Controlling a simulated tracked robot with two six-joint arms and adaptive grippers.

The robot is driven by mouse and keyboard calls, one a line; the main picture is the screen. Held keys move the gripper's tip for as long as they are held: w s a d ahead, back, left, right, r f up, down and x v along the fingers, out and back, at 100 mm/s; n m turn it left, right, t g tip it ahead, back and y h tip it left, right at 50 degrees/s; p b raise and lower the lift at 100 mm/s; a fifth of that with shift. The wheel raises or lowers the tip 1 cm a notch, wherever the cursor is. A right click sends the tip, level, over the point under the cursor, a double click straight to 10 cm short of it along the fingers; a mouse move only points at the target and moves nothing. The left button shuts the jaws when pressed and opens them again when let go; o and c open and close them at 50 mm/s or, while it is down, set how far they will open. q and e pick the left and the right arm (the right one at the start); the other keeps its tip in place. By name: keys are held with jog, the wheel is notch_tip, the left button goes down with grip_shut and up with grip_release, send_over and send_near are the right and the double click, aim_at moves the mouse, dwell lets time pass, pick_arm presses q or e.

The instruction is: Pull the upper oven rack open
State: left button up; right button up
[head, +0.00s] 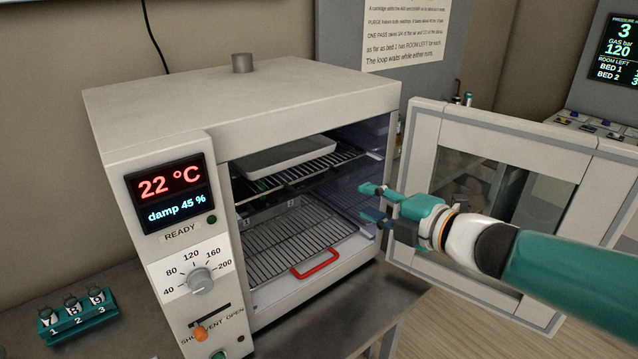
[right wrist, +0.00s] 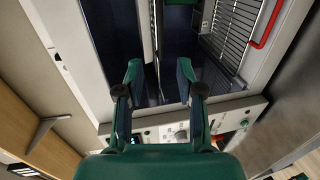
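The upper oven rack (head: 338,160) is a dark wire shelf inside the open oven (head: 250,90), with a pale shallow tray (head: 287,157) on it. I cannot make out a handle on its front. The lower rack (head: 275,255) has a red handle (head: 315,262), which also shows in the right wrist view (right wrist: 265,25). My right gripper (head: 366,201) is at the right side of the oven mouth, apart from the upper rack's front. Its fingers are spread with nothing between them, as the right wrist view (right wrist: 159,72) shows too. My left gripper is out of view.
The oven door (head: 480,190) stands open to the right, beside and behind my right arm. The control panel (head: 185,260) with display, dial and slider is left of the mouth. A small teal block with numbered items (head: 75,318) sits at lower left.

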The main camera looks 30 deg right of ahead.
aim_at(321, 181)
jog(key=b+x, duration=0.1)
jog(key=x, duration=1.3)
jog(key=shift+w+f, duration=0.15)
jog(key=shift+w, duration=0.2)
grip_shut()
